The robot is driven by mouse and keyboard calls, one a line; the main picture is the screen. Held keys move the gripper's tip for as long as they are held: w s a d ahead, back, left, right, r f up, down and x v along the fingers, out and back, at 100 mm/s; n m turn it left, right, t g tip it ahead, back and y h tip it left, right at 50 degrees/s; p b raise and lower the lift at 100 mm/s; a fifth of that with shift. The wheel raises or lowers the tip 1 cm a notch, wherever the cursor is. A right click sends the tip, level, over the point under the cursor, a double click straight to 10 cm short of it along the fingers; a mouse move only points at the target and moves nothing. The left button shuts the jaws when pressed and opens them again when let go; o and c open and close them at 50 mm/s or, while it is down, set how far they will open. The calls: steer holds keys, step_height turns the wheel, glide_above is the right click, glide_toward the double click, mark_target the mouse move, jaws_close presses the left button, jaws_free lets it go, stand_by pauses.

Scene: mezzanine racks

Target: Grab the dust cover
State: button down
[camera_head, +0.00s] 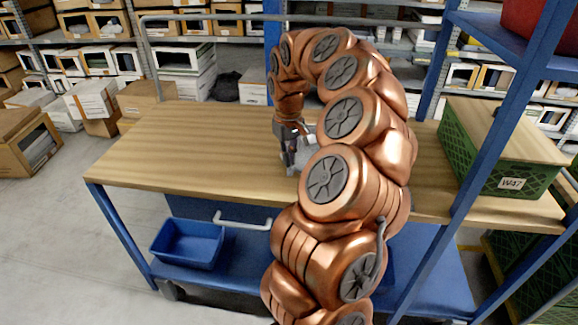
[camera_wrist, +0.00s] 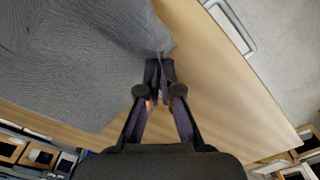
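The dust cover is a grey, wrinkled cloth (camera_wrist: 75,55) that fills the upper left of the wrist view, over the wooden tabletop. In the head view only a pale grey part of it (camera_head: 318,150) shows beside my gripper; my arm hides the rest. My gripper (camera_head: 291,168) points down at the tabletop. In the wrist view its fingertips (camera_wrist: 160,70) are close together at the cover's edge, with a thin fold of cloth drawn between them.
The wooden tabletop (camera_head: 180,150) is clear on the left. A green crate (camera_head: 490,160) labelled W47 stands at its right end, by blue posts. A blue bin (camera_head: 188,243) sits on the lower shelf. Racks with boxes stand behind.

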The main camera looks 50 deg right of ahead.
steer(key=shift+r+p, duration=0.5)
steer(key=shift+r, duration=1.45)
step_height(320, 180, up, 27)
steer(key=p, duration=1.2)
steer(key=shift+p, duration=0.35)
